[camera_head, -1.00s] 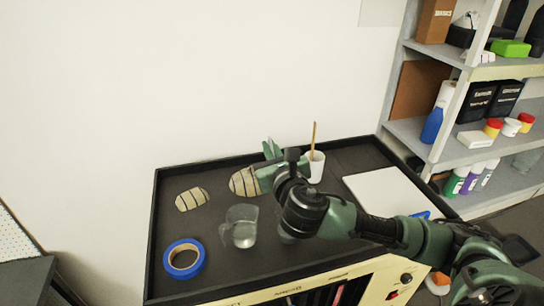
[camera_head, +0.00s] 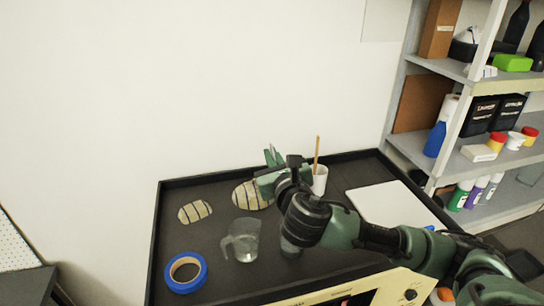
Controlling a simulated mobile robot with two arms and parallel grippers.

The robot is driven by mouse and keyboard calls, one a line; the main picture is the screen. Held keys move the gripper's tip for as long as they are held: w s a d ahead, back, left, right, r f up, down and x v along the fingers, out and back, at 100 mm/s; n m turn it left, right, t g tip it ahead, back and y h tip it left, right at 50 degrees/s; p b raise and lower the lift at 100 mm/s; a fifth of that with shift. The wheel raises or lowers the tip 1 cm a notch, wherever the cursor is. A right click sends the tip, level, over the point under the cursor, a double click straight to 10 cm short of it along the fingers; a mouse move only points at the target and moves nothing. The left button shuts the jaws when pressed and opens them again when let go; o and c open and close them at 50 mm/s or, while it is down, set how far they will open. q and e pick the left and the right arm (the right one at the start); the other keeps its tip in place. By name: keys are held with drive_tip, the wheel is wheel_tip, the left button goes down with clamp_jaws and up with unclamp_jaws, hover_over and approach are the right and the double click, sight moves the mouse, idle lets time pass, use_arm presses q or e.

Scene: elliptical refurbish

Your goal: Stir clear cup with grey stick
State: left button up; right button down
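A clear cup with a handle (camera_head: 243,240) stands upright on the dark cart top. A second clear cup (camera_head: 290,247) shows partly behind my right arm, mostly hidden. A white cup (camera_head: 320,181) near the back edge holds an upright tan stick (camera_head: 317,153). I cannot make out a grey stick. My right gripper (camera_head: 274,158) is above the back part of the cart, left of the white cup, with its green fingers pointing up in the picture. Its opening is too small to judge, and no held object shows. My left gripper is not in view.
The cart top has a raised dark rim (camera_head: 215,178). Blue tape (camera_head: 186,272) lies front left. Two striped stones (camera_head: 195,211) (camera_head: 247,196) lie at the back. A white board (camera_head: 393,205) lies at the right. A stocked shelf (camera_head: 420,152) stands beyond.

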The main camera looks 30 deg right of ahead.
drive_tip(key=shift+r, duration=0.1)
wheel_tip(320, 180, up, 5)
drive_tip(key=shift+f, duration=0.1)
idle(0.5)
idle(0.8)
